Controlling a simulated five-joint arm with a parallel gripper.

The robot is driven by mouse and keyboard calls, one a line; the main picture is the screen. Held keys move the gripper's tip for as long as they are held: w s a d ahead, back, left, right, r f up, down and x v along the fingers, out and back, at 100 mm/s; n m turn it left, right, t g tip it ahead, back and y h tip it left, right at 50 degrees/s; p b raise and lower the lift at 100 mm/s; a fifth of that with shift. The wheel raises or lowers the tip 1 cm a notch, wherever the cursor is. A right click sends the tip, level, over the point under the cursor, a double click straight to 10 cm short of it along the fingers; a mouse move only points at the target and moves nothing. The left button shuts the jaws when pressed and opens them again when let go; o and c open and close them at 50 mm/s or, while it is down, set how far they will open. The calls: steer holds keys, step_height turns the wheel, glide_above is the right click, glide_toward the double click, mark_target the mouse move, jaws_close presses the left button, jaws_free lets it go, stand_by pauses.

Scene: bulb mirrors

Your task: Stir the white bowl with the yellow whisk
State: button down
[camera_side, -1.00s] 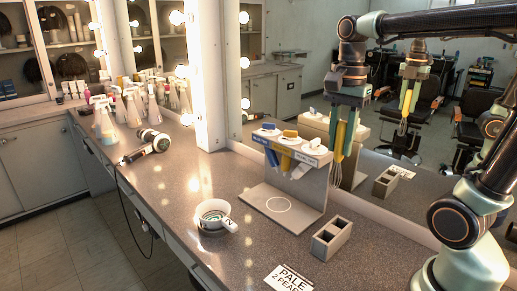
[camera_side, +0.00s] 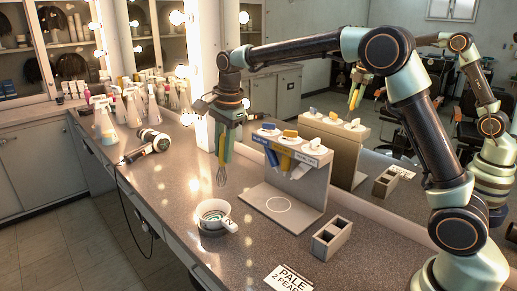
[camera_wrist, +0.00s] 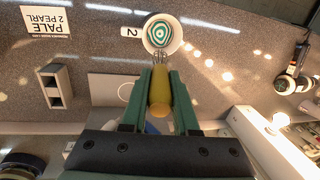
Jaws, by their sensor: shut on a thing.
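The white bowl (camera_side: 206,231) stands on the counter, with a tab marked 2 on its right side in the side view. It holds a ringed teal, white and dark pattern; the bowl also shows at the top of the wrist view (camera_wrist: 179,44). My gripper (camera_side: 225,158) is shut on the yellow whisk (camera_wrist: 160,95), which hangs wires down. The wire end (camera_side: 221,176) is above the bowl's level in the side view, apart from it. In the wrist view the wires overlap the bowl's near rim. Green fingers (camera_wrist: 160,78) flank the handle.
A grey rack (camera_side: 312,190) with labelled slots and several tools stands right of the bowl. A grey two-cell block (camera_side: 332,238) and a PALE 2 PEARL card (camera_side: 288,280) lie nearer. A hair dryer (camera_side: 148,141) lies to the left. A mirror is behind the rack.

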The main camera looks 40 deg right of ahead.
step_height(320, 180, down, 12)
steer(key=w+a, duration=0.2)
stand_by(1.2)
steer(key=shift+s, duration=0.15)
stand_by(0.3)
